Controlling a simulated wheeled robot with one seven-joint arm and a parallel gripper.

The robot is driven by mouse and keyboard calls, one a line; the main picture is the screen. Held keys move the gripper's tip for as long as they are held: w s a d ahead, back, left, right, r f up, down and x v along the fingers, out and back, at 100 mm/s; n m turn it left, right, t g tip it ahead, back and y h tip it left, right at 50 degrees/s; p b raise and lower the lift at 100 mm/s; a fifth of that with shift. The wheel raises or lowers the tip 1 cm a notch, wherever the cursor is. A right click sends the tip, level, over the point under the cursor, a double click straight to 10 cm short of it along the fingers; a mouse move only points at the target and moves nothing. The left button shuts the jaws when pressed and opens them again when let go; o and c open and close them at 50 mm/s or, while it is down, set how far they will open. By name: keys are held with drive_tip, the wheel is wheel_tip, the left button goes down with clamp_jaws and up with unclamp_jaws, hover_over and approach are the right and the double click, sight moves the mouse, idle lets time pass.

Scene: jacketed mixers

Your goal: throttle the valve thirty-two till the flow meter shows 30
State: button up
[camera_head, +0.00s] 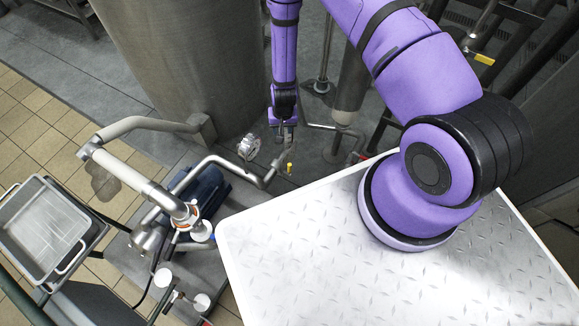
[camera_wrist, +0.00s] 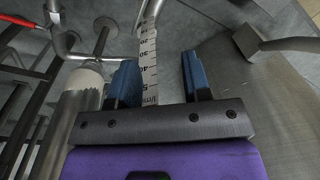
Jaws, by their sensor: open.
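My gripper (camera_head: 283,135) hangs over the pipework beyond the white plate in the head view. In the wrist view my gripper (camera_wrist: 158,64) has two blue fingers spread apart, with nothing held between them. A pale strip with a numbered scale (camera_wrist: 148,50) shows between and beyond the fingers; its marks are too small to read surely, and I see no pointer on it. A small yellow handle (camera_head: 289,168) sits on the pipe just below my gripper. A round metal fitting (camera_head: 248,147) is left of my gripper. No label reading thirty-two is legible.
A large steel tank (camera_head: 180,60) stands behind and left of my gripper. Bent pipes (camera_head: 150,190) run at the left. Another yellow handle (camera_head: 484,58) is at upper right. A red bar (camera_wrist: 15,20) shows in the wrist view. A metal tray (camera_head: 42,225) is far left.

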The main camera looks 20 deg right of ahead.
approach(289, 167)
drive_tip(key=shift+w+d+f, duration=0.15)
drive_tip(key=shift+w+f, duration=0.25)
drive_tip(key=shift+w, duration=0.15)
wheel_tip(289, 167, down, 11)
drive_tip(key=shift+r, duration=0.15)
clamp_jaws()
